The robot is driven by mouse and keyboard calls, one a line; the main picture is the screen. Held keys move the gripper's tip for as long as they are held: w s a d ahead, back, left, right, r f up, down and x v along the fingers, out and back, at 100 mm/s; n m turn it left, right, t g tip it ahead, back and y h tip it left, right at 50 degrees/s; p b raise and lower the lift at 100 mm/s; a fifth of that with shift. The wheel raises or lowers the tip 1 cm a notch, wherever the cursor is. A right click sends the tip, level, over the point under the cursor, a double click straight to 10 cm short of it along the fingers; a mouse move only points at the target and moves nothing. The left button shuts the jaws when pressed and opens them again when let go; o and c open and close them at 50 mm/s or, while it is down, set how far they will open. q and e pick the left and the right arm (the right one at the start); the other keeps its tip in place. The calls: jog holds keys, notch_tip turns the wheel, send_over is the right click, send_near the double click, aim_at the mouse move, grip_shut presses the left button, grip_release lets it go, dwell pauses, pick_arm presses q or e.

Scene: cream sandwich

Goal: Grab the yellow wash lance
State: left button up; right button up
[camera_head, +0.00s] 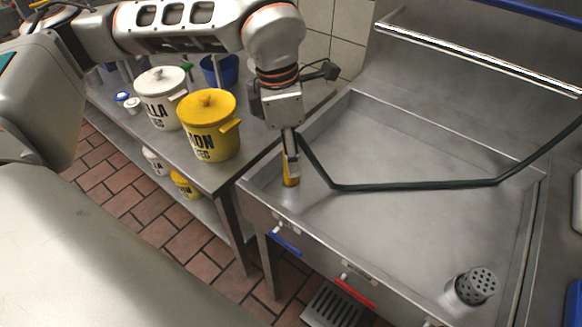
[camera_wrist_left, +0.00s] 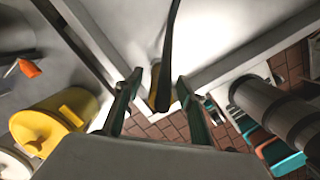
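The yellow wash lance (camera_head: 291,178) stands at the left front corner of the steel sink, mostly hidden behind my left gripper (camera_head: 290,158). A dark hose (camera_head: 415,186) runs from it to the right across the sink. In the left wrist view the lance (camera_wrist_left: 154,88) shows as a short yellow piece between the two fingers of my left gripper (camera_wrist_left: 159,79). The fingers are apart, with a gap visible beside the lance. The dark hose (camera_wrist_left: 170,40) passes up between them. My right gripper is not in view.
The steel sink (camera_head: 420,140) is wide and mostly bare, with a perforated cylinder (camera_head: 477,286) at its front right. A yellow lidded bucket (camera_head: 208,125) and a white lidded bucket (camera_head: 161,97) stand on the steel table to the left. Blue (camera_head: 287,244) and red (camera_head: 355,291) handles are on the sink's front.

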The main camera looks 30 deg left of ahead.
pick_arm(q)
jog(key=shift+w+d+f, duration=0.1)
jog(key=shift+d+f, duration=0.05)
jog(key=shift+f, duration=0.7)
jog(key=shift+r, duration=0.1)
grip_shut()
jog(key=shift+r, duration=0.15)
